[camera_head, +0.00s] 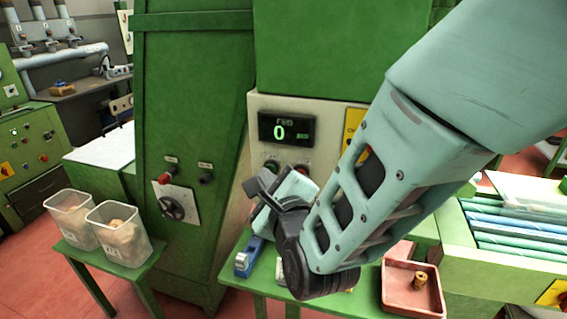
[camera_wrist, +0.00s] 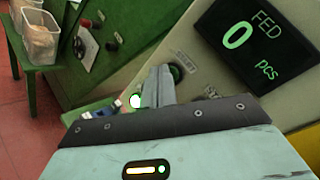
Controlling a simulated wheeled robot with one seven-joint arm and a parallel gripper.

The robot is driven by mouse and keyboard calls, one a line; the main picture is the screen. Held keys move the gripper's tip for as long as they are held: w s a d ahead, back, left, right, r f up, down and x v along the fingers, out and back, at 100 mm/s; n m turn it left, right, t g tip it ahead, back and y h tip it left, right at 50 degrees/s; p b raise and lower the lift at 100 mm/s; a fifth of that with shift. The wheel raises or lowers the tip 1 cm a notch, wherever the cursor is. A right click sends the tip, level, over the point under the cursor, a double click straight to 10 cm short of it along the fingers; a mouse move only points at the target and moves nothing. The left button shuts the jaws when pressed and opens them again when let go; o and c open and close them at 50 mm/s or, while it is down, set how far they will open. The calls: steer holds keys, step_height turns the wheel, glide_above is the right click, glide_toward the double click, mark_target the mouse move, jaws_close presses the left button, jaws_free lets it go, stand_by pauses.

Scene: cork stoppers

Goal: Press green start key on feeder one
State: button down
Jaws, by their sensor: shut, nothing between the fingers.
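The feeder's pale control panel (camera_head: 340,135) carries a dark display (camera_head: 286,129) reading "FED 0 pcs"; the display is large in the wrist view (camera_wrist: 262,38). A dark green round key (camera_wrist: 177,72) sits by the START label in the wrist view, partly covered by my fingers. My gripper (camera_wrist: 158,72) is shut and empty, its fingertips beside or in front of this key. I cannot tell whether they touch it. In the head view my gripper (camera_head: 262,182) is just below and left of the keys. A red key (camera_head: 302,169) shows there to the right.
A bright white-green spot (camera_wrist: 136,101) shows left of my fingers. A green cabinet with a handwheel (camera_head: 171,207) stands left. Clear bins (camera_head: 118,236) stand on a green stand. A blue object (camera_head: 248,257) and a red-brown tray (camera_head: 400,295) are on the bench below.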

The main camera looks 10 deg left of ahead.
steer(key=shift+s, duration=0.1)
stand_by(0.3)
steer(key=shift+s+b, duration=0.6)
steer(key=shift+s, duration=0.15)
steer(key=s, duration=0.1)
steer(key=s+b, duration=0.1)
steer(key=s, duration=0.1)
steer(key=s+b, duration=0.1)
steer(key=s, duration=0.1)
steer(key=shift+a, duration=0.25)
stand_by(0.4)
